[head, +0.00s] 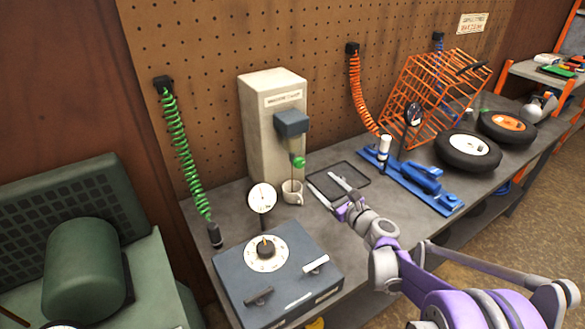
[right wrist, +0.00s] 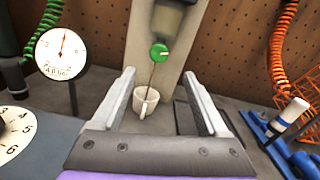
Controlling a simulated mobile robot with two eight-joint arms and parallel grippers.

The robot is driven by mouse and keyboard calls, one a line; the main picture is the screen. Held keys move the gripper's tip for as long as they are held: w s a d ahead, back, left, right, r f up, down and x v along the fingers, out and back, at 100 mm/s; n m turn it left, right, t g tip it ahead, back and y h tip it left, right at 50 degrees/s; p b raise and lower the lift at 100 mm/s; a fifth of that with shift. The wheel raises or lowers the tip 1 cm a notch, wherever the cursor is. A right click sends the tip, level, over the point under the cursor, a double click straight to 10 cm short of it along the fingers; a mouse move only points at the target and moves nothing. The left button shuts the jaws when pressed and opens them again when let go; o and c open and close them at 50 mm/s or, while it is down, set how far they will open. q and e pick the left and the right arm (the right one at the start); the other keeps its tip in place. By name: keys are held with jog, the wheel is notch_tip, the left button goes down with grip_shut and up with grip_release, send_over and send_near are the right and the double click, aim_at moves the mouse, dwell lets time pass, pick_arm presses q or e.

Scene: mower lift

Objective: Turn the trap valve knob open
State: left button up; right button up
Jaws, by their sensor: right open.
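A green round knob (head: 299,161) with a small pale mark sits below a dark grey block (head: 291,123) on the front of a tall beige unit (head: 262,150). I take it to be the trap valve knob. In the right wrist view the knob (right wrist: 160,52) is ahead, just above the line between the fingertips. My right gripper (head: 321,181) is open and empty, apart from the knob, to its right and lower in the head view; it also shows in the right wrist view (right wrist: 159,73). My left gripper is not in view.
A white mug (head: 292,192) stands under the knob. A blue-grey box with a dial (head: 270,262) and a round gauge (head: 262,198) are at front left. A dark tray (head: 352,178), a blue tool (head: 410,180) and an orange wire basket (head: 425,95) stand to the right.

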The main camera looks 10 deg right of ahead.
aim_at(301, 164)
jog(key=p+x, duration=0.1)
jog(key=x, duration=0.9)
jog(key=shift+w+a, duration=0.2)
jog(key=shift+w, duration=0.05)
grip_shut()
